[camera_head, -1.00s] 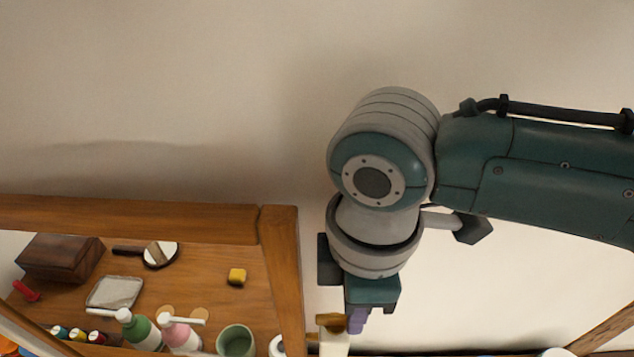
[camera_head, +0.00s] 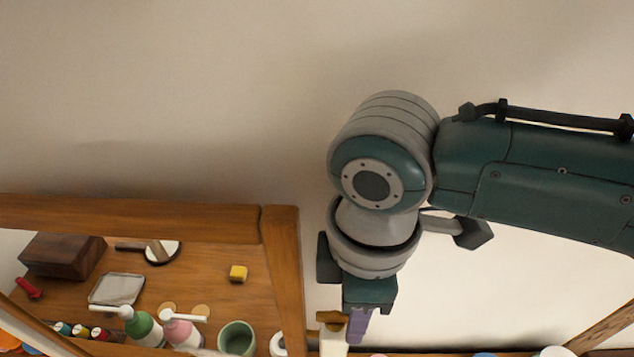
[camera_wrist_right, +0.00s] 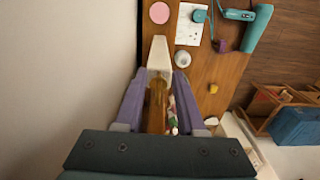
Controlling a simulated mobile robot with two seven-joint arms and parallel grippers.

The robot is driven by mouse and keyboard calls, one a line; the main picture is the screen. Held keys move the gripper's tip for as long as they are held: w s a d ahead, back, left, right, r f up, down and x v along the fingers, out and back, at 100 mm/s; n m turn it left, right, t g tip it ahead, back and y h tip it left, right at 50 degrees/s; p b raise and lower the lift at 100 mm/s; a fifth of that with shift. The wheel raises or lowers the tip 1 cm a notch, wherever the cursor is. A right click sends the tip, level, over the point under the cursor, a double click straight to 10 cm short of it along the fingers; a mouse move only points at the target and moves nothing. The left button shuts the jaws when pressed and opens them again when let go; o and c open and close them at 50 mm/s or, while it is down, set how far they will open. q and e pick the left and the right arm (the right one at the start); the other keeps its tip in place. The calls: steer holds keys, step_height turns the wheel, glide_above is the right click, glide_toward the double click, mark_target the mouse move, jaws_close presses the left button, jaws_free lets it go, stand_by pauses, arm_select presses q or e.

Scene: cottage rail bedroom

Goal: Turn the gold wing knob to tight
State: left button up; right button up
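The gold wing knob (camera_head: 333,317) sits at the top of a pale upright piece (camera_head: 333,342) beside the wooden frame in the head view. In the right wrist view the gold knob (camera_wrist_right: 157,105) lies between the two purple fingers, with the pale piece (camera_wrist_right: 159,55) beyond it. My right gripper (camera_wrist_right: 160,78) points down over the knob, its fingers apart on either side. A gap shows on the right of the knob; I cannot tell whether the left finger touches it. In the head view one purple finger (camera_head: 357,326) shows just right of the knob. My left gripper is not in view.
A wooden frame (camera_head: 285,270) stands close left of my right gripper. Within it show a wooden box (camera_head: 62,256), pump bottles (camera_head: 182,333) and a green cup (camera_head: 237,338). The wrist view shows a teal hair dryer (camera_wrist_right: 257,28) on the wooden top. A bare wall lies behind.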

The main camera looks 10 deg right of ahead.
steer(key=shift+r, duration=0.1)
step_height(320, 180, up, 10)
steer(key=b, duration=0.1)
steer(key=shift+b, duration=0.4)
